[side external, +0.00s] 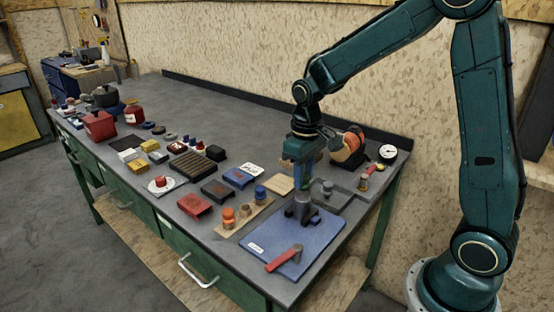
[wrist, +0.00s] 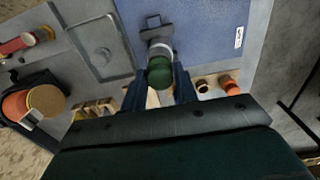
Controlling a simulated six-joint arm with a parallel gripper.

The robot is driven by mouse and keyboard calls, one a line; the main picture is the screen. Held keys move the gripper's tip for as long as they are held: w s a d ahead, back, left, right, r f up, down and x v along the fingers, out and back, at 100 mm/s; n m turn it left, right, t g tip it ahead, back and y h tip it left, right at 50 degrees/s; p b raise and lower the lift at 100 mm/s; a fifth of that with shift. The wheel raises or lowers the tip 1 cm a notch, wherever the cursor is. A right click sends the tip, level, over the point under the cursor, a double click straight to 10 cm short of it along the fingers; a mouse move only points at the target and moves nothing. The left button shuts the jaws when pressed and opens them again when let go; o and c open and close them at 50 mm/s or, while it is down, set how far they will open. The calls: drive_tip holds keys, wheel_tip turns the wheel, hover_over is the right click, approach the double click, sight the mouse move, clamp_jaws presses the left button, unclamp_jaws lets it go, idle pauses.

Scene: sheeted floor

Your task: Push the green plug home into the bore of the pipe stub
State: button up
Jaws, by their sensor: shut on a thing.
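The green plug (wrist: 159,73) is between the two fingers of my gripper (wrist: 160,88), which is shut on it. The grey pipe stub (side external: 302,198) stands upright in a dark holder on the blue mat. In the wrist view the rim of the pipe stub (wrist: 160,47) shows just past the plug, which covers most of the bore. I cannot tell how far the plug is in the bore, or whether it is apart from it. In the side view my gripper (side external: 302,180) is directly above the stub, and the plug is hidden by the fingers.
The blue mat (side external: 267,230) carries a red-handled tool (side external: 284,258) near its front edge. A wooden rack (side external: 232,229) with orange, tan and blue plugs stands left of the stub. A grey tray (side external: 349,202) lies to the right. Many small items cover the bench farther left.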

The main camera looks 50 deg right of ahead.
drive_tip(key=shift+f, duration=0.25)
drive_tip(key=o, duration=1.1)
drive_tip(key=shift+c, duration=0.2)
drive_tip(key=shift+r, duration=0.15)
wheel_tip(320, 180, up, 14)
drive_tip(key=shift+f, duration=0.2)
drive_tip(key=shift+s, duration=0.1)
drive_tip(key=s+a+t, duration=0.2)
drive_tip(key=s, duration=0.7)
drive_tip(key=s+a+t, duration=0.2)
drive_tip(key=s+t, duration=0.1)
drive_tip(key=s, duration=0.7)
drive_tip(key=shift+s+r+t, duration=0.15)
drive_tip(key=shift+s+t, duration=0.1)
drive_tip(key=shift+t, duration=0.05)
